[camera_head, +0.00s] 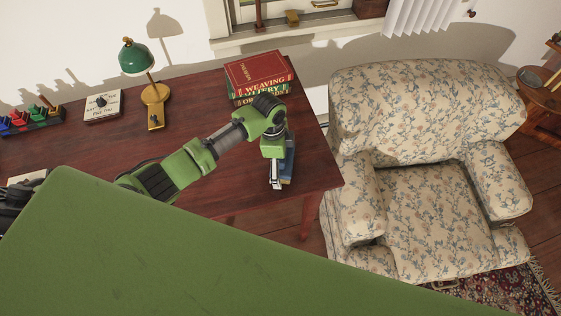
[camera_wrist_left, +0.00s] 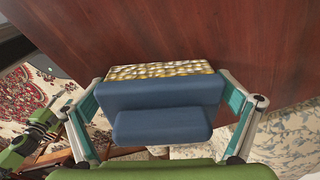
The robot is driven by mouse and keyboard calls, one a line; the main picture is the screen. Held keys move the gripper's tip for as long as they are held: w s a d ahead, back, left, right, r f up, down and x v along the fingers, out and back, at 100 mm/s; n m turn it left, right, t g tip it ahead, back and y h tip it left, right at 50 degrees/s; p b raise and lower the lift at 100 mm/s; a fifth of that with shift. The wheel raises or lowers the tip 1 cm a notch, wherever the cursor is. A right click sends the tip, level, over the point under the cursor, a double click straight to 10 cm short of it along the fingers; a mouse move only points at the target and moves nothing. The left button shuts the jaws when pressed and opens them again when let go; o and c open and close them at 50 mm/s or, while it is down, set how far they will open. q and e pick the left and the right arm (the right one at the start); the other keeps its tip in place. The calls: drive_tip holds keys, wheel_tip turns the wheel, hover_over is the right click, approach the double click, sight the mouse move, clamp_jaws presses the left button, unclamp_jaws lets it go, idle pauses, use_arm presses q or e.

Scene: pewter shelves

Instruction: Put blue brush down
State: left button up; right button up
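The blue brush (camera_wrist_left: 160,95) fills the middle of the left wrist view, with a blue back and handle block and pale yellow-white bristles along its far side. My left gripper (camera_wrist_left: 160,78) has one finger at each end of the brush and is closed on it. In the head view the left gripper (camera_head: 277,183) points down at the right part of the dark wooden desk (camera_head: 215,95), and a blue strip of the brush (camera_head: 289,163) shows beside it. I cannot tell whether the bristles touch the desk.
A stack of books (camera_head: 258,75) stands just behind the gripper. A green lamp (camera_head: 136,58), a small white calendar block (camera_head: 102,106) and a rack of colored items (camera_head: 30,120) are farther left. A floral armchair (camera_head: 430,205) stands right of the desk edge.

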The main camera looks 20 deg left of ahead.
use_arm(q)
drive_tip(key=r, duration=0.8)
drive_tip(key=a+r, duration=0.1)
drive_tip(key=r, duration=0.3)
drive_tip(key=shift+s+a+r+b, duration=0.1)
drive_tip(key=shift+s+r+b, duration=0.05)
drive_tip(key=shift+s+b, duration=0.15)
